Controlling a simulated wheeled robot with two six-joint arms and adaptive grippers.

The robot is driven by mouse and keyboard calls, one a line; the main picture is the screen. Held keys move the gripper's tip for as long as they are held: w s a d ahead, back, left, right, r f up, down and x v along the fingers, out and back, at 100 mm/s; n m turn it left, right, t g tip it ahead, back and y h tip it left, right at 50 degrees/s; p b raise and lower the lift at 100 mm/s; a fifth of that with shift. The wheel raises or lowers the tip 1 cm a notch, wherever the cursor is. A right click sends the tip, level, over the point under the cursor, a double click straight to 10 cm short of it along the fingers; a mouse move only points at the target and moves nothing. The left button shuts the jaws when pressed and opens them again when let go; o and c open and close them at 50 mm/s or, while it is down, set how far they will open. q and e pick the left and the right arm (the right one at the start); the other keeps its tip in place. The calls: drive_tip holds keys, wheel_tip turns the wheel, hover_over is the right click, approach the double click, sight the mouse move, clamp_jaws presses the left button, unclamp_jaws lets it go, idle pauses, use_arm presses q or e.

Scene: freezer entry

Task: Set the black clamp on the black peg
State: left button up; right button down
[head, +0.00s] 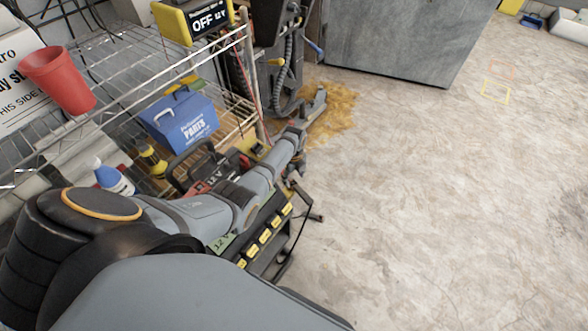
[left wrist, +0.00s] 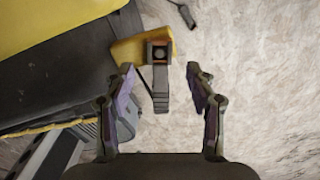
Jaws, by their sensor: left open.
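My left gripper (head: 300,167) is at the end of my arm, beside the cart with a row of yellow labels (head: 265,236). In the left wrist view my left gripper (left wrist: 160,72) is open, with its two fingers well apart. A small dark piece with a square head (left wrist: 160,88), which looks like the black clamp, shows between the fingers and touches neither in the picture. A yellow block (left wrist: 127,51) shows behind its head. I cannot tell whether the piece sits on a peg. The black peg cannot be made out clearly. My right gripper is not in view.
A wire shelf (head: 110,70) at the left holds a blue parts box (head: 180,122), a red cup (head: 58,78) and a blue-capped bottle (head: 113,178). A grey cabinet (head: 400,40) stands at the back. The concrete floor (head: 450,200) at the right is mostly clear.

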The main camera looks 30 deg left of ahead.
use_arm(q)
wheel_tip(320, 180, up, 11)
drive_tip(key=shift+f, duration=0.15)
idle(1.1)
